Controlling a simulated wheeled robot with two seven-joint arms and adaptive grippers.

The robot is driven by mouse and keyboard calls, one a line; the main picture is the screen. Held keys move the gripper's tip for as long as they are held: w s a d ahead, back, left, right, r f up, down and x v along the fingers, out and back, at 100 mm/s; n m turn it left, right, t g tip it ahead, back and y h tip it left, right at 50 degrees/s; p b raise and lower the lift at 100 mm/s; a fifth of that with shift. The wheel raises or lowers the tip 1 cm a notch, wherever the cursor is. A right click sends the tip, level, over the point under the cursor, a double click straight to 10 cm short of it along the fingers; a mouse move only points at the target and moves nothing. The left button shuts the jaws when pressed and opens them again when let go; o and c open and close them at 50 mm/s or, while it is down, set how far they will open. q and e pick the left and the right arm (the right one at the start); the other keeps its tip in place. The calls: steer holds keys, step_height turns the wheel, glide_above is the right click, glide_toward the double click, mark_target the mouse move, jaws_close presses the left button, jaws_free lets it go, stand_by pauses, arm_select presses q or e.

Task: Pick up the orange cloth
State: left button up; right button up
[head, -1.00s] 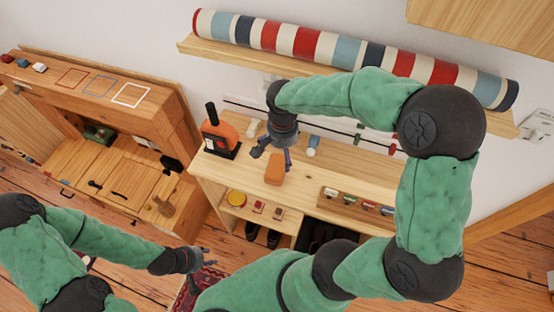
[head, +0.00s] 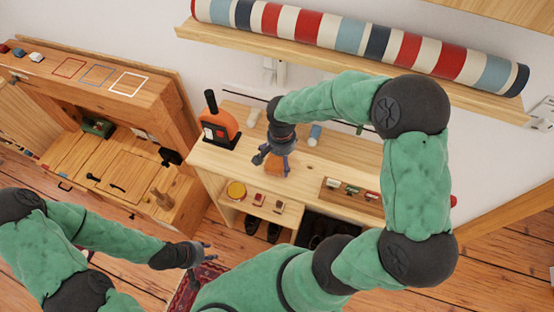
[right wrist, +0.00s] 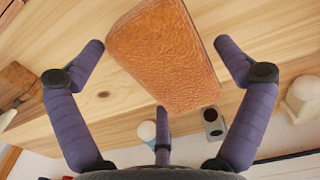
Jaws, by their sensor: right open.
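The orange cloth (head: 274,170) lies on the wooden bench top, partly hidden under my right gripper (head: 272,161) in the head view. In the right wrist view the cloth (right wrist: 165,60) looks like a thick, textured, folded block. The fingers of my right gripper (right wrist: 160,62) are spread open, one on each side of the cloth and one near its lower edge. I cannot tell whether any finger touches it. My left gripper (head: 207,256) hangs empty at the lower left, away from the bench, with its fingers apart.
An orange and black object (head: 218,125) stands left of the cloth. A white and blue item (head: 314,135) stands behind it, and a wooden rack (head: 352,192) lies to the right. A striped roll (head: 350,35) rests on a shelf above. A wooden cabinet (head: 150,120) stands left.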

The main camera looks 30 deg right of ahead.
steer(key=shift+r, duration=0.1)
steer(key=c, duration=1)
steer(key=shift+r, duration=0.55)
step_height(320, 180, up, 2)
steer(key=shift+r+p, duration=0.2)
steer(key=shift+p, duration=0.3)
steer(key=shift+s+d+r+p, duration=0.1)
steer(key=shift+s+r+p, duration=0.5)
steer(key=shift+s+r, duration=1.4)
steer(key=shift+s+d+r+p, duration=0.1)
steer(key=shift+s+r+p, duration=0.75)
steer(key=shift+s, duration=1.8)
steer(key=shift+s+d+r+p, duration=0.1)
steer(key=shift+s+r+p, duration=0.2)
steer(key=shift+s+r, duration=1.85)
steer(key=shift+s+f, duration=0.2)
steer(key=shift+f, duration=0.05)
